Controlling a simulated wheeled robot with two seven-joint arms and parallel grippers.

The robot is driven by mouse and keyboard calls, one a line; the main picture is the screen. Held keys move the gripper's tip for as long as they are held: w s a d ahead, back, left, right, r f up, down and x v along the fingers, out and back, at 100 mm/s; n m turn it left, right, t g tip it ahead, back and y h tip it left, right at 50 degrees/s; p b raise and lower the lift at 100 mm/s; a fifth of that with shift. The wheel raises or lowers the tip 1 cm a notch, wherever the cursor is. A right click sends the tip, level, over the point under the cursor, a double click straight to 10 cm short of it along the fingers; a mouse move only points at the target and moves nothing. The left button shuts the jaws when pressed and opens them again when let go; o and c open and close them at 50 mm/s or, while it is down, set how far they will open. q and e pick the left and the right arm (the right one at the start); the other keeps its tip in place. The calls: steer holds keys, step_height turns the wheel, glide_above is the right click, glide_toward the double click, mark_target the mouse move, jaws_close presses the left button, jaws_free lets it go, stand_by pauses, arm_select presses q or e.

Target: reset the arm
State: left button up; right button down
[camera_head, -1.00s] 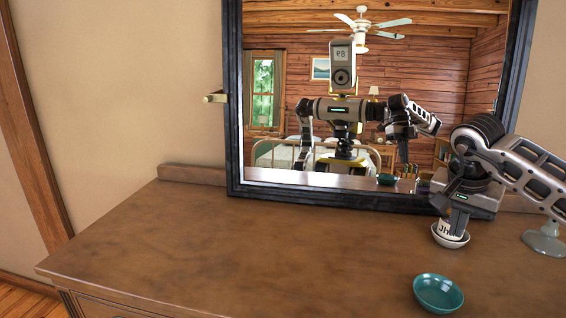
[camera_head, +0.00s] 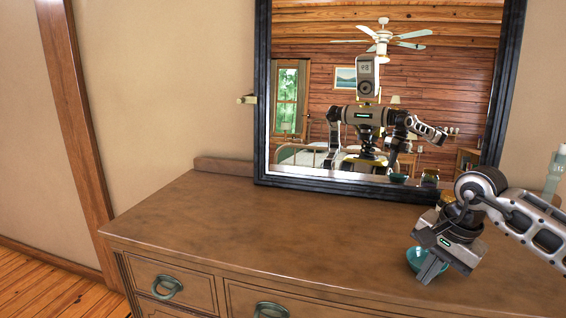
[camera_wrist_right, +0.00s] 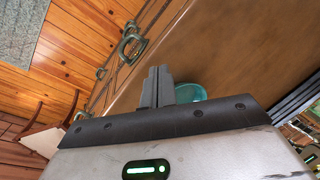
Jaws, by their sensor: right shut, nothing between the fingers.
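My right arm reaches in from the right in the head view. Its gripper (camera_head: 432,268) is over the front right part of the dresser top, fingers together and pointing down, nothing held. The wrist view also shows the shut fingers (camera_wrist_right: 157,86) side by side. A teal bowl (camera_head: 413,258) sits on the dresser, partly hidden behind the gripper. It also shows in the wrist view (camera_wrist_right: 188,93), just beyond the fingers. I cannot tell how high the fingertips are above the wood. My left gripper is not in direct view.
The brown dresser (camera_head: 240,230) has a wide clear top on the left and drawers with ring pulls (camera_head: 168,286) in front. A dark-framed mirror (camera_head: 262,100) stands at the back, reflecting me and a bed. A pale glass object (camera_head: 555,170) stands at the far right.

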steer(key=a+f+y, duration=0.1)
steer(key=a, duration=0.1)
steer(key=s+a+f+y, duration=0.1)
steer(key=a, duration=0.2)
steer(key=a+f+m+y, duration=0.1)
steer(key=a, duration=0.1)
steer(key=shift+s+a+f+g, duration=0.15)
steer(key=shift+s+a+g, duration=0.1)
steer(key=shift+s+g, duration=0.05)
steer(key=s+a+r+m+t+y, duration=0.1)
steer(key=s+a+m+y, duration=0.3)
steer(key=a+m+y, duration=0.4)
steer(key=s+a+r+m+t+y, duration=0.1)
steer(key=s+a+m+y, duration=0.3)
steer(key=a, duration=0.6)
steer(key=d+f+m+t+h, duration=0.4)
steer(key=f+m+t+h, duration=0.15)
steer(key=m, duration=1.15)
steer(key=d+f+m+t+h, duration=0.45)
steer(key=m+t, duration=0.25)
steer(key=m, duration=1)
steer(key=s+d+f+m+g+h, duration=0.3)
steer(key=s+d+f+m+g, duration=0.1)
steer(key=s+f+m, duration=0.8)
steer(key=shift+f+g+h, duration=0.3)
steer(key=shift+f+g, duration=0.15)
steer(key=shift+g, duration=0.4)
